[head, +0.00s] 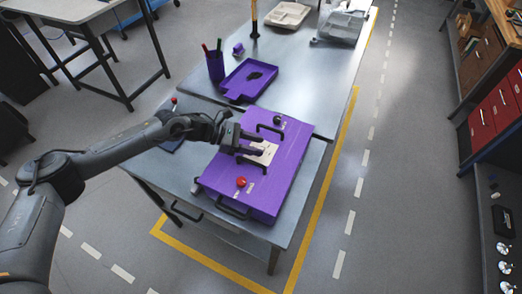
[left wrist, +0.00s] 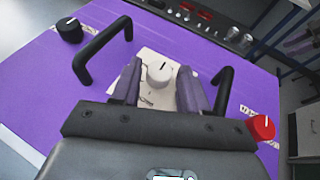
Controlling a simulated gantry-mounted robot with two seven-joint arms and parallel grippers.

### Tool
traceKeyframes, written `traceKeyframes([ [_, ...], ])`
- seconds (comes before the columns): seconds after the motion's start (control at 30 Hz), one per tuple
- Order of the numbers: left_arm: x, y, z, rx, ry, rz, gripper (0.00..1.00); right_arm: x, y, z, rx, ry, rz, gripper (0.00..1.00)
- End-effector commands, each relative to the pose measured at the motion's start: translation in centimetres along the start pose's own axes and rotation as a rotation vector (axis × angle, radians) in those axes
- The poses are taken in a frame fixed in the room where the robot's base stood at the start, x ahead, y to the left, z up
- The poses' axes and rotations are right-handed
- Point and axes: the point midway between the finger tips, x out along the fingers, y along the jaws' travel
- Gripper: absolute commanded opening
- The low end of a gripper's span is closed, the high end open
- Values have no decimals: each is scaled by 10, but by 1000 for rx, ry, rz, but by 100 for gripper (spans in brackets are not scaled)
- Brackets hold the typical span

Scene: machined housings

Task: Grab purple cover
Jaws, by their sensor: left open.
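The purple cover (head: 283,172) is a wide, flat-topped box on the metal table, with black handles, a black knob (head: 277,119), a red knob (head: 240,181) and a pale plate (head: 265,152) on its top. My left gripper (head: 260,146) is over the middle of the top. In the left wrist view, its two fingers stand apart (left wrist: 160,70), on either side of a white knob on the pale plate. One black handle (left wrist: 98,50) shows left of the fingers and another (left wrist: 224,85) right of them. The gripper holds nothing. Whether its fingertips touch the top is unclear. My right gripper is out of view.
Behind the cover are a purple tray (head: 236,91) with dark contents and a purple pen cup (head: 215,67). A pale tray (head: 289,14) and a clear bin (head: 342,26) stand at the far end. The floor right of the table is clear.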

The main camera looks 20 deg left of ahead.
Motion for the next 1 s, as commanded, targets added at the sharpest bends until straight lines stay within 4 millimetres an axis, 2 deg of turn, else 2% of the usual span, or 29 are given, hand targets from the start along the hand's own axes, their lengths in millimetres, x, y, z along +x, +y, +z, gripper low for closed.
traceKeyframes([
  [0.1, 0, 0, 0, 0, 0, 0, 44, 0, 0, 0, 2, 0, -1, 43],
  [0.13, 0, 0, 0, 0, 0, 0, 41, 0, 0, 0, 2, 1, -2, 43],
  [0.4, 0, 0, 0, 0, 0, 0, 0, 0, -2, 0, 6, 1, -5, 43],
  [0.77, -1, 0, 3, 2, -2, 0, 0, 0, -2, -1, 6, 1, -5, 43],
  [0.87, -4, 1, 9, 3, -2, 1, 0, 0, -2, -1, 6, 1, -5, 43],
  [1.0, -11, 1, 27, 5, -4, 2, 0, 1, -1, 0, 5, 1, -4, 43],
])
